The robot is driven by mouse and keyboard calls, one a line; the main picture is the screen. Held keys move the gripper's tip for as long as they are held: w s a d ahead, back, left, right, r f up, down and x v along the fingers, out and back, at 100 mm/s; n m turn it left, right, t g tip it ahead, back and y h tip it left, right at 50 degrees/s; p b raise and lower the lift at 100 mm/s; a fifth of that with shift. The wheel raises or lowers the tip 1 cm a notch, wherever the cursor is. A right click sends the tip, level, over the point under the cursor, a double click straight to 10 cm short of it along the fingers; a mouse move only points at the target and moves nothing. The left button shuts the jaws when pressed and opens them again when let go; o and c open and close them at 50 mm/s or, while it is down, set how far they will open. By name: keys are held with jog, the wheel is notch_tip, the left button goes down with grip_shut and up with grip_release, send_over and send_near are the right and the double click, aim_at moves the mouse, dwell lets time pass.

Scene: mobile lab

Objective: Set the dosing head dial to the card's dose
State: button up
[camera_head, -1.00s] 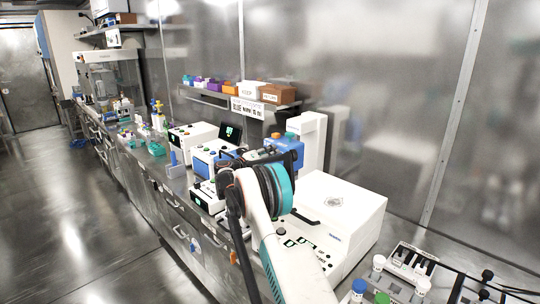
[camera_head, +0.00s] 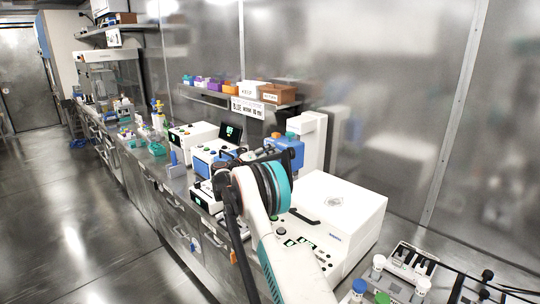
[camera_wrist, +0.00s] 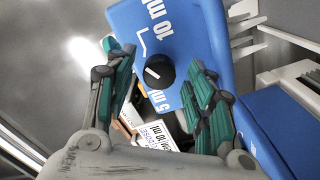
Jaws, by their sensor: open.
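The blue dosing head (camera_head: 287,150) stands at the back of the bench, partly behind my arm. In the wrist view, its blue face (camera_wrist: 205,40) carries a black round dial (camera_wrist: 159,71) with a short white pointer mark. "10 ml" is printed above the dial and "5 ml" below it; the pointer lies on the dial's left part, its exact setting hard to read. My gripper (camera_wrist: 158,88) is open, its green-padded fingers on either side of the dial with gaps visible. A white card (camera_head: 248,107) below the shelf shows "BLUE" and "10 ml".
A shelf of coloured bins (camera_head: 230,88) hangs on the wall. A large white instrument (camera_head: 345,205) stands right of my arm. White devices with screens (camera_head: 200,165) stand to the left. Vials with caps (camera_head: 378,262) and a rack (camera_head: 412,258) are at the front right.

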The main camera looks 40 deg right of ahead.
jog(key=a, duration=1)
jog(key=shift+s+a, duration=0.25)
jog(key=shift+s, duration=0.15)
jog(key=s+a+r+n+t+y, duration=0.2)
jog(key=s+a+r+y, duration=0.35)
jog(key=s+a, duration=0.35)
jog(key=s+a+r+n+t+y, duration=0.2)
jog(key=s+a+r+y, duration=0.3)
jog(key=s+a, duration=0.4)
jog(key=s+a+f+n+t+y, duration=0.1)
jog(key=s+a+f+y, duration=0.2)
jog(key=s+a, duration=0.7)
jog(key=s+a+f+n+t+y, duration=0.1)
jog(key=s+a+f+y, duration=0.3)
jog(key=s+a, duration=0.7)
jog(key=s+f, duration=0.1)
jog(key=s, duration=0.5)
jog(key=shift+s+a, duration=0.15)
jog(key=shift+a, duration=0.15)
